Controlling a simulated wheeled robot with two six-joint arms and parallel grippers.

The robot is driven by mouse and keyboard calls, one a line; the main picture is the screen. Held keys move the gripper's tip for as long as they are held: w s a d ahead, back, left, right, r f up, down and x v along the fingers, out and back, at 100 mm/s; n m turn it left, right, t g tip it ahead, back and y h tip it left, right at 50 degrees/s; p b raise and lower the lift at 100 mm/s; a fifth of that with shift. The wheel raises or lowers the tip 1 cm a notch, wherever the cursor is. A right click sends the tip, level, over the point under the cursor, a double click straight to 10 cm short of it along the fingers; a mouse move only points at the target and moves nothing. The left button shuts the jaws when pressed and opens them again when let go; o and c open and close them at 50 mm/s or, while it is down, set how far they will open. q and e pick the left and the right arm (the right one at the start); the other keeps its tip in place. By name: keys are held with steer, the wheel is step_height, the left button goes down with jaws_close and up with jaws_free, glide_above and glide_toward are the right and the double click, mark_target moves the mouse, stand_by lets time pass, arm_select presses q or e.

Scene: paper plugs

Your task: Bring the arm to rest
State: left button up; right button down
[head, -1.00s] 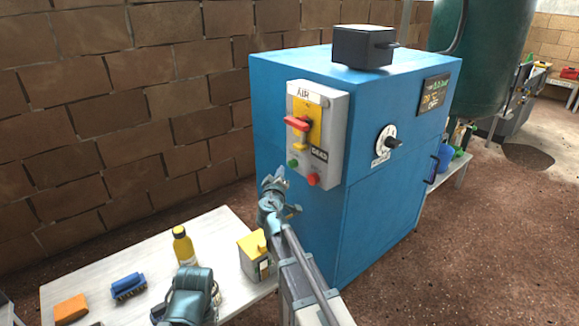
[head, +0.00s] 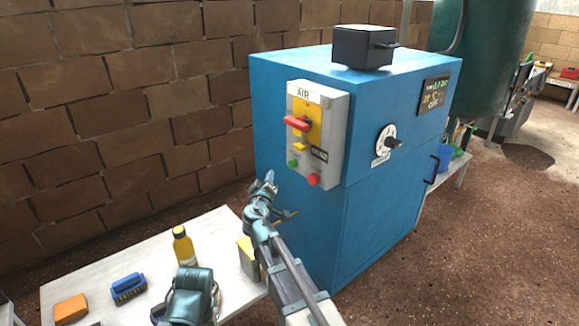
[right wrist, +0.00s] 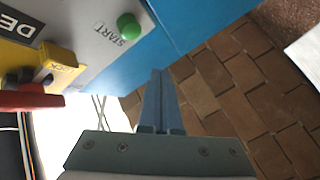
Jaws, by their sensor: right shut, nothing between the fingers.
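My right gripper (head: 269,178) is in front of the blue cabinet's (head: 300,235) left edge in the head view, below the control panel. Its fingers are shut with nothing between them; in the right wrist view the closed fingers (right wrist: 161,100) point up along the picture, apart from the panel. My left gripper (head: 190,295) seems to be the dark grey part at the bottom of the head view, over the table; its fingers cannot be made out.
The grey panel (head: 334,135) carries a red handle (head: 297,123), a green button (head: 293,163) and a red button (head: 313,179). The green START button (right wrist: 129,26) shows close in the right wrist view. A yellow bottle (head: 184,247), blue brush (head: 128,288) and orange block (head: 70,308) are on the table (head: 110,262).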

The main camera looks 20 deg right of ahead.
steer(key=s+a+f+g+y, duration=0.2)
steer(key=s+a+f+g, duration=0.4)
steer(key=s, duration=0.5)
steer(key=s+a+f+m+g+y, duration=0.15)
steer(key=s+a+f+g, duration=0.25)
steer(key=s+f, duration=0.5)
steer(key=s+a+f+g+y, duration=0.2)
steer(key=s+a+f+g, duration=0.3)
steer(key=s, duration=0.8)
arm_select(q)
step_height(320, 180, up, 38)
steer(key=p, duration=3.8)
steer(key=shift+r, duration=0.15)
arm_select(e)
step_height(320, 180, up, 38)
steer(key=s+g, duration=0.1)
steer(key=shift+s+a, duration=0.15)
steer(key=shift+s, duration=0.05)
